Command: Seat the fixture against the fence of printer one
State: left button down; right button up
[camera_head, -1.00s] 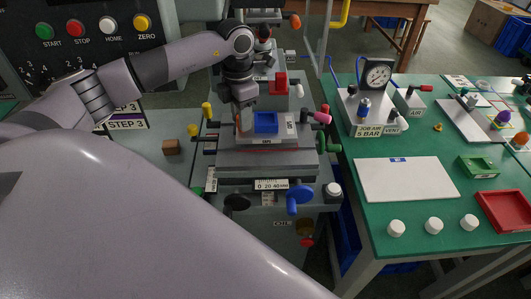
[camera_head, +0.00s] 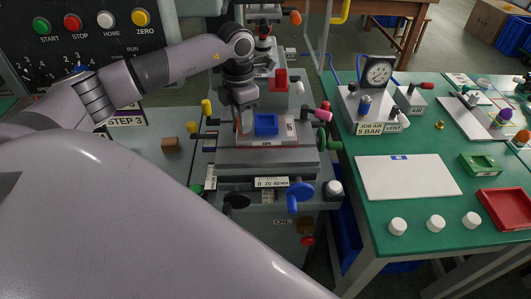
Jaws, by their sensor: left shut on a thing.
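The fixture, a pale plate with a blue block-shaped nest (camera_head: 266,124) on top, lies flat on the grey table of the pad printer (camera_head: 266,160) in the middle of the view. My left gripper (camera_head: 242,126) points down at the fixture's left side, just left of the blue nest. It is shut on the fixture; its fingertips are partly hidden and small. A thin red line shows on the printer table around the plate. I cannot tell the contact between plate and fence from here. My right gripper is out of view.
Yellow knobs (camera_head: 206,107) on the left, and pink (camera_head: 323,115) and green handles on the right, flank the printer table. A blue crank (camera_head: 300,197) is in front. The green bench (camera_head: 405,220) at right holds a gauge and trays.

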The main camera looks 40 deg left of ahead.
pick_arm(q)
jog(key=shift+f, duration=0.2)
jog(key=c, duration=0.8)
grip_release()
notch_tip(320, 180, up, 7)
jog(key=shift+r+b, duration=0.1)
jog(key=shift+b, duration=0.2)
jog(key=shift+d, duration=0.1)
